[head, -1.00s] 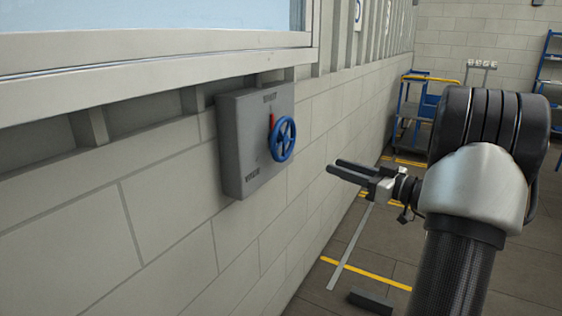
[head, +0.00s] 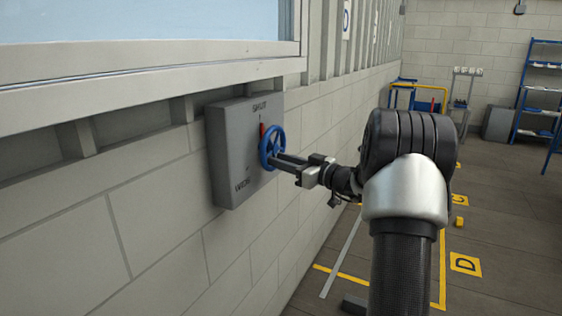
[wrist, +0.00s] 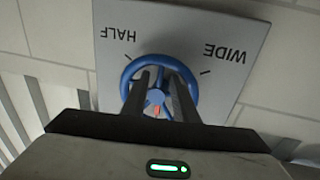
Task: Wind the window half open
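A blue handwheel (head: 267,150) sits on a grey box (head: 230,170) on the wall, below the window (head: 140,22). A red pointer (head: 262,132) at the wheel points up towards the word SHUT; WIDE is near the box's bottom. In the wrist view the box (wrist: 180,30) shows HALF and WIDE, upside down. The wheel (wrist: 155,62) and red pointer (wrist: 157,111) show there too. My gripper (head: 277,162) is at the wheel's face. In the wrist view its fingers (wrist: 160,75) are apart, overlapping the wheel, with the hub between them. I cannot tell whether they touch it.
The window's pale lower frame (head: 150,75) juts out above the box. A blue trolley (head: 418,97) and blue shelving (head: 540,95) stand far back. The floor to the right has yellow markings (head: 465,264) and is mostly clear.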

